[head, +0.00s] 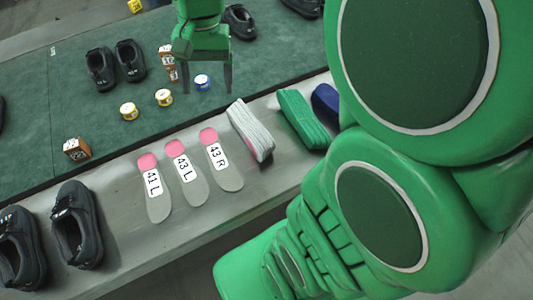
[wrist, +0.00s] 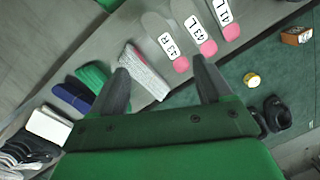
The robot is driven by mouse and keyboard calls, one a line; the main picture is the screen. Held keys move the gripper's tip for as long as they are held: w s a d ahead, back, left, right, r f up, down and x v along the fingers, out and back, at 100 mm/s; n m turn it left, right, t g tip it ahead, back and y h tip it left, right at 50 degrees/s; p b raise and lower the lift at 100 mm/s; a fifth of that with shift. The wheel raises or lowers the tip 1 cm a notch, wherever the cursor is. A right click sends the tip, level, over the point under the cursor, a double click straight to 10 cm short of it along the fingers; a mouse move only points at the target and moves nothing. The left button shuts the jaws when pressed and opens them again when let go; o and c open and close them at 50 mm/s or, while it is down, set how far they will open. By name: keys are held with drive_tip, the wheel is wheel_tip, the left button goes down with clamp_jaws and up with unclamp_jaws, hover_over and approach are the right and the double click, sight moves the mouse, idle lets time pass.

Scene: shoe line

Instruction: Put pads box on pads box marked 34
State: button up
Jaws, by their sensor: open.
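A small brown box with a white label (head: 77,149) stands on the green mat at the left; it also shows at the top right of the wrist view (wrist: 296,36). Another brown and white box shape (head: 167,60) stands farther back, just left of my gripper; it may be more than one box. The labels are too small to read surely, so I cannot tell which box is marked 34.
Insoles marked 41 L (head: 155,190), 43 L (head: 186,176) and 43 R (head: 222,163) lie on the grey ledge. White (head: 250,130) and green (head: 302,119) bundles lie to their right.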

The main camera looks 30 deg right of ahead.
drive_tip(key=s+d+f+n, duration=0.1)
drive_tip(key=s+f+n, duration=0.1)
drive_tip(key=s, duration=0.7)
drive_tip(key=s+d+f+n+h, duration=0.1)
drive_tip(key=s+d+f+n, duration=0.1)
drive_tip(key=s, duration=0.8)
drive_tip(key=shift+f+n+g, duration=0.3)
drive_tip(key=shift+n, duration=0.3)
